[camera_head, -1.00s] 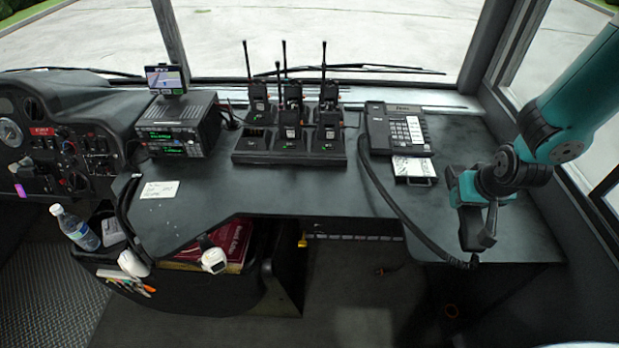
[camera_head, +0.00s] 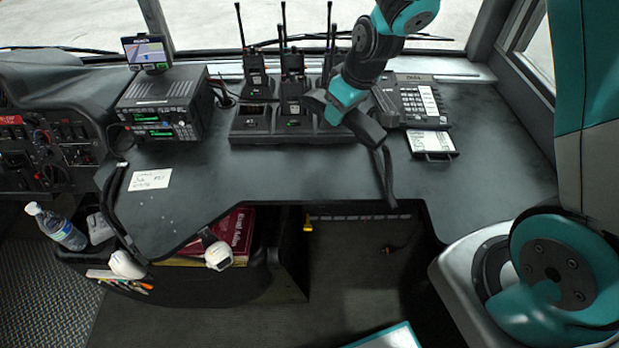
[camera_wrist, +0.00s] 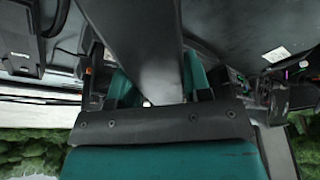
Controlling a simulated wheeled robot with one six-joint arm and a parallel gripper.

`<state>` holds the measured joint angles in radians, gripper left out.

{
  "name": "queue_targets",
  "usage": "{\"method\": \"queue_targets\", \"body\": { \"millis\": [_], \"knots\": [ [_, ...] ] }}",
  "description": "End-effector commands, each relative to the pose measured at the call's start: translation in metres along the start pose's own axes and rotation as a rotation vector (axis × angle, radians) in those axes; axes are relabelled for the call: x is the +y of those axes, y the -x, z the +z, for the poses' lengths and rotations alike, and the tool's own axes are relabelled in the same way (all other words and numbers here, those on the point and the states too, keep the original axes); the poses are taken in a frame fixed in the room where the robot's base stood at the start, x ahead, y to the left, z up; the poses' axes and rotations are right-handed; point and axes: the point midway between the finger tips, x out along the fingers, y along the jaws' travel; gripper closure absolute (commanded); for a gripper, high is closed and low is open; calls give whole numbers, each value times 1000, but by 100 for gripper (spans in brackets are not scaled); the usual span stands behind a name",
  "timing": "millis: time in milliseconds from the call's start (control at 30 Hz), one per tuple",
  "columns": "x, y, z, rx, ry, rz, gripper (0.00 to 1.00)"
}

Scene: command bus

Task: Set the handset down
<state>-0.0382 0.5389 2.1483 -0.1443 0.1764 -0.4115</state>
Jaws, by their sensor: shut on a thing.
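My gripper (camera_head: 342,98) is shut on the black handset (camera_head: 364,126). It holds the handset tilted, in front of the radio charger's right end and just left of the desk phone. In the wrist view the handset (camera_wrist: 145,50) is a long dark bar between the teal fingers of my gripper (camera_wrist: 157,84). The desk phone (camera_head: 424,104) is dark with a white keypad strip. Its left side is partly hidden by my arm and the handset. Any gap between handset and desk is unclear.
A charger (camera_head: 255,135) with several upright radios stands left of my gripper, their antennas close to my arm. A radio unit with screen (camera_head: 165,108) is farther left. A pull-out card tray (camera_head: 432,143) is before the phone. The desk (camera_head: 250,178) is clear in front.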

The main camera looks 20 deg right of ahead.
Motion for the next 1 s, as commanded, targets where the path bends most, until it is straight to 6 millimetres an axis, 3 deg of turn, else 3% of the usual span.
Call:
{"method": "queue_targets", "body": {
  "millis": [33, 200, 333, 433, 533, 800, 1000],
  "knots": [
    [-8, -3, -11, 2, 120, -34, 83],
    [-35, 32, -33, -29, 501, -143, 83],
    [-46, 52, -37, -47, 676, -187, 83],
    [-49, 52, -36, -55, 730, -204, 83],
    [-50, 35, -29, -60, 738, -210, 83],
    [-49, -38, -5, -62, 734, -210, 83],
    [-48, -80, 8, -58, 734, -207, 83]
  ]
}}
